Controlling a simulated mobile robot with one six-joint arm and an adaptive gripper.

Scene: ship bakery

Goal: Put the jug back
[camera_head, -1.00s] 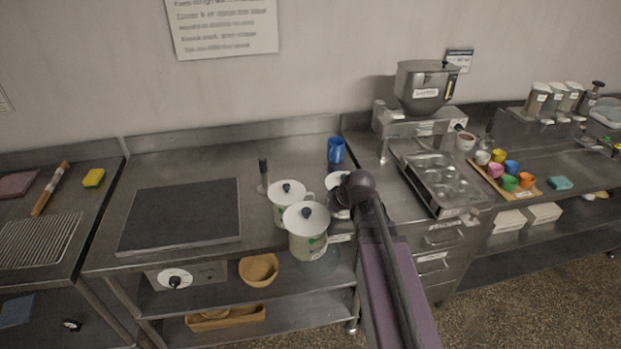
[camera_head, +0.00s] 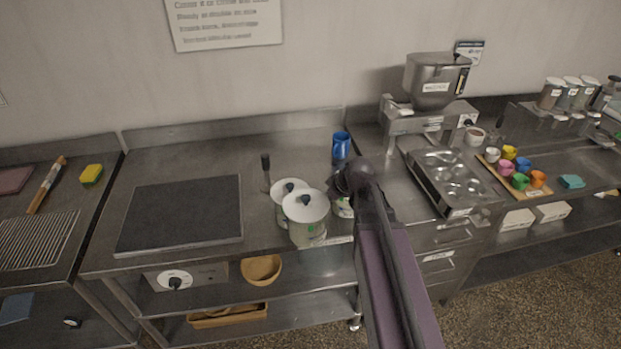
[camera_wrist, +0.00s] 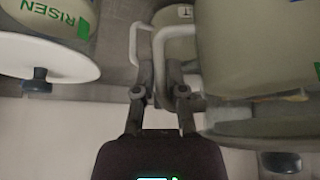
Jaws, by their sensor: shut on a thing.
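Two white lidded jugs with dark knobs stand close together on the steel counter in the head view, one behind (camera_head: 284,207) and one in front (camera_head: 306,222). A third white and green vessel (camera_head: 343,208) shows only partly beside my gripper (camera_head: 350,182), whose arm hides most of it. In the wrist view my gripper (camera_wrist: 162,92) is shut on a white loop handle (camera_wrist: 158,68), which seems to belong to the large jug at the right (camera_wrist: 250,55).
A muffin tray (camera_head: 455,180) and coloured cups (camera_head: 521,164) are to the right.

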